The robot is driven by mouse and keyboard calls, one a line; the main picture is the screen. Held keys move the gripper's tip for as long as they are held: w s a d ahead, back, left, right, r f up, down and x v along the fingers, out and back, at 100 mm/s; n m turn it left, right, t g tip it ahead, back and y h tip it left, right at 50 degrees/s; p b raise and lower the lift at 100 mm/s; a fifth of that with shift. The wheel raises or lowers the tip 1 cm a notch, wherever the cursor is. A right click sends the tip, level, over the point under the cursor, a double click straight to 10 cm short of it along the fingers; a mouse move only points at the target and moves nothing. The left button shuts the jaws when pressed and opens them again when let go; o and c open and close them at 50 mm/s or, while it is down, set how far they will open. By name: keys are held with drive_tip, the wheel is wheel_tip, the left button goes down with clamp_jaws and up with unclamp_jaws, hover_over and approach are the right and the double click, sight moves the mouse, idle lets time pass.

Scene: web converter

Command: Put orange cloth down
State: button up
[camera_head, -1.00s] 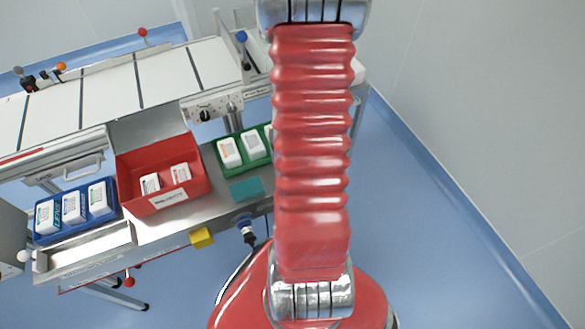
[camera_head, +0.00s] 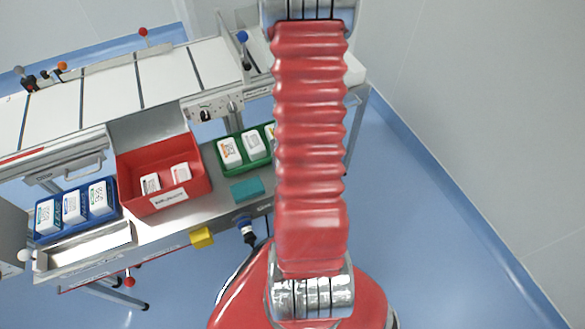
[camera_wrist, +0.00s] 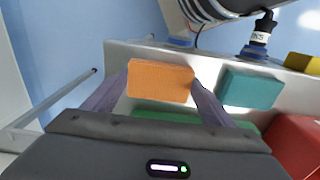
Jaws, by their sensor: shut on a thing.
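The orange cloth (camera_wrist: 160,81) is a folded block between the two fingers of my gripper (camera_wrist: 157,92) in the wrist view. My gripper is shut on it. The cloth appears over the metal shelf, beside a teal cloth; whether it touches the shelf I cannot tell. In the head view my red arm hides the gripper and the orange cloth.
A teal cloth (camera_wrist: 250,88) lies on the shelf and also shows in the head view (camera_head: 247,189). A green tray (camera_head: 236,168), a red bin (camera_head: 198,187) and a blue tray (camera_head: 48,235) stand along the shelf. A yellow block (camera_head: 201,237) is at its front edge.

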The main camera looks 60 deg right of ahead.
drive_tip(key=o, duration=0.9)
drive_tip(key=shift+f, duration=0.1)
drive_tip(key=shift+o, duration=0.2)
wheel_tip(320, 180, up, 12)
idle(0.9)
